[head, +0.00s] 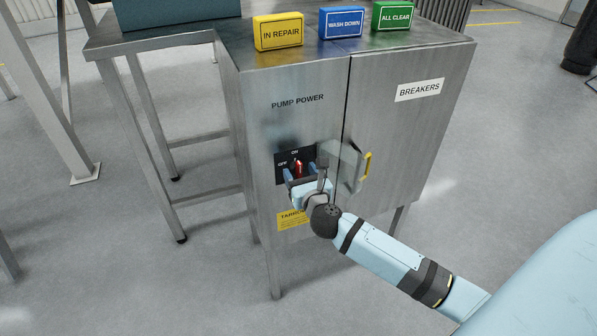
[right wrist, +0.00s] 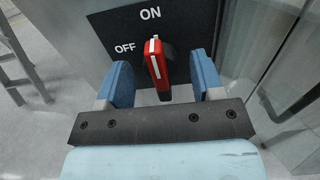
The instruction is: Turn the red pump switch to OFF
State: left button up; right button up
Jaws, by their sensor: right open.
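The red pump switch (head: 299,168) sits on a black plate (head: 283,158) on the left front of the steel cabinet, under the words PUMP POWER. In the right wrist view the switch (right wrist: 156,62) has a white stripe and its upper end is below the ON label; OFF is to its left. My right gripper (head: 302,176) is open, with one blue finger on each side of the switch; in the right wrist view (right wrist: 160,82) gaps show between the switch and both fingers. My left gripper is not in view.
A clear cover (head: 342,163) stands swung open just right of the switch, near a yellow handle (head: 365,166). Yellow (head: 278,32), blue (head: 341,23) and green (head: 391,16) sign blocks stand on the cabinet top (head: 300,65). A steel table (head: 150,40) adjoins at left.

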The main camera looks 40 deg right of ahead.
jog(key=shift+w+d, duration=0.15)
jog(key=shift+w, duration=0.5)
jog(key=c, duration=0.9)
